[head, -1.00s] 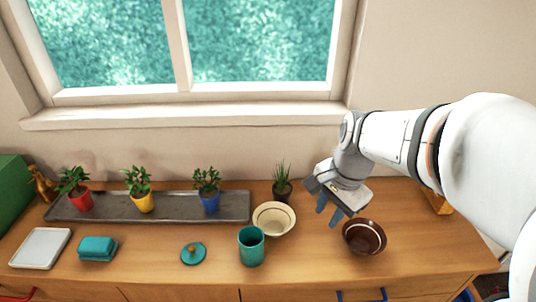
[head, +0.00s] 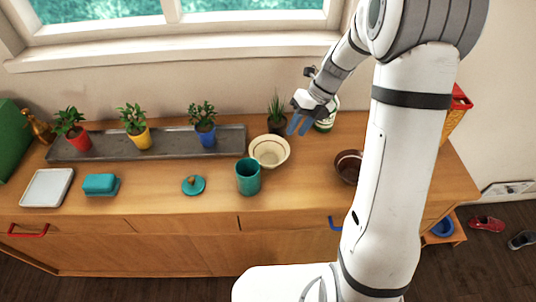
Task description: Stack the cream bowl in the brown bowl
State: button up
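The cream bowl (head: 269,151) sits upright on the wooden counter, just behind and right of a teal cup. The brown bowl (head: 346,167) sits on the counter to its right, and my arm hides its right part. Both bowls look empty. My gripper (head: 298,125) has blue fingers and hangs above the counter, behind and right of the cream bowl, apart from both bowls. Its fingers are spread a little with a gap between them, and nothing is held.
The teal cup (head: 248,177) stands close in front of the cream bowl. A small dark-potted plant (head: 277,118) and a green-and-white container (head: 326,118) stand near my gripper. A grey tray (head: 100,149) carries potted plants. A teal lid (head: 194,185) lies left of the cup.

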jog(key=x, duration=0.5)
jog(key=shift+a+f+p, duration=0.2)
jog(key=shift+f+p, duration=0.05)
jog(key=shift+p, duration=0.05)
grip_shut()
